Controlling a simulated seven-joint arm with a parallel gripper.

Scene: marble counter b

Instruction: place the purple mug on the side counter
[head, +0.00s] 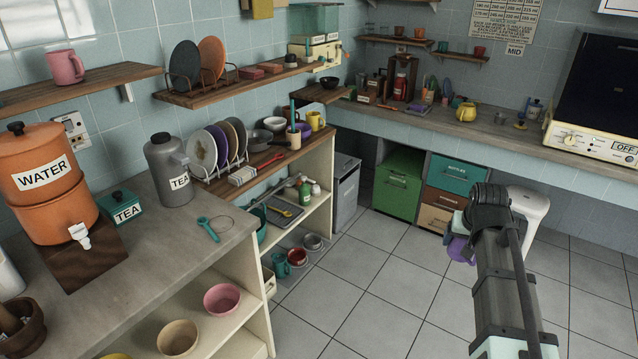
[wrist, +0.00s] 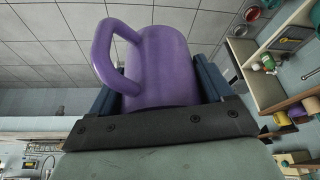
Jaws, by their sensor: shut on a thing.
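The purple mug (wrist: 165,68) fills the middle of the wrist view, its handle toward the left. My gripper (wrist: 160,88) is shut on it, with a blue-grey finger on each side of the mug body. In the head view the mug (head: 460,250) is mostly hidden behind my arm; a bit of purple shows left of the wrist. It is held in the air over the tiled floor. The left counter (head: 150,262) has bare grey room at its front. The back counter (head: 480,135) runs along the far wall.
A water dispenser (head: 45,180), a tea jug (head: 170,165) and a teal tea box (head: 121,207) stand on the left counter. A shelf unit (head: 318,170) holds plates and cups. Green (head: 398,183) and teal (head: 450,175) bins sit below the back counter. The tiled floor (head: 400,290) is clear.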

